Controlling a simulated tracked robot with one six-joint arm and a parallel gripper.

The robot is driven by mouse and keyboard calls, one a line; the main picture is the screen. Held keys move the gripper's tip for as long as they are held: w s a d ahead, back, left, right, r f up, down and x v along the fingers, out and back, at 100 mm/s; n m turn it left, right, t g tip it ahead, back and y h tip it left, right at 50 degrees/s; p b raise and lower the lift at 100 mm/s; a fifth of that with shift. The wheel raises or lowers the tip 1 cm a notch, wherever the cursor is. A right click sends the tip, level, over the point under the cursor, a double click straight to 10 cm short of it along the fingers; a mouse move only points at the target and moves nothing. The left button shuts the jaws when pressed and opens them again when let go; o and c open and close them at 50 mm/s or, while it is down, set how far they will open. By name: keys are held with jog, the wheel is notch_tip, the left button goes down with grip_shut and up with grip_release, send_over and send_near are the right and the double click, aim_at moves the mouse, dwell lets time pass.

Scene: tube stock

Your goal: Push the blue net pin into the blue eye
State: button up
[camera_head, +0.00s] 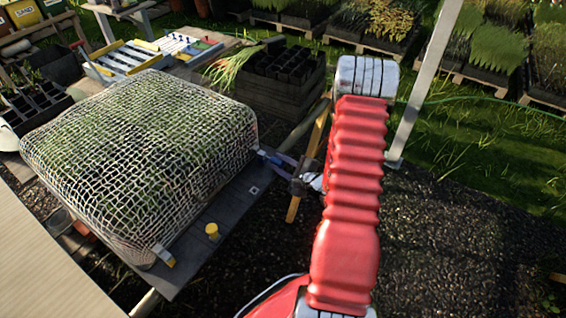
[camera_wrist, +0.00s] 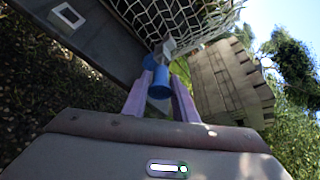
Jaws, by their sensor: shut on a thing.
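My gripper (camera_wrist: 158,90) is shut on the blue net pin (camera_wrist: 160,78), with one purple finger on each side of it. In the head view my gripper (camera_head: 281,160) is at the net's right corner, beyond the dark board edge. The pin's far end is close to a small grey block and a blue part (camera_wrist: 149,62) at the net corner, which may be the blue eye. I cannot tell whether the pin is inside it. The white net (camera_head: 140,150) is draped over a boxy bed of green plants.
A yellow pin (camera_head: 212,230) stands on the dark board, near a yellow fitting (camera_head: 164,257) at the net's front corner. A white-rimmed square (camera_head: 254,190) lies on the board. Dark crates (camera_head: 280,85) stand behind my gripper, and a pale post (camera_head: 425,85) rises at right.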

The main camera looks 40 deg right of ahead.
jog(key=shift+w+a, duration=0.35)
jog(key=shift+w, duration=0.55)
jog(key=o, duration=1)
jog(key=shift+o, duration=0.6)
jog(key=shift+f, duration=0.1)
jog(key=shift+a, duration=0.1)
jog(key=shift+f, duration=0.1)
jog(key=shift+c, duration=1)
jog(key=shift+o, duration=0.5)
jog(key=shift+s, duration=0.1)
jog(key=shift+s, duration=0.35)
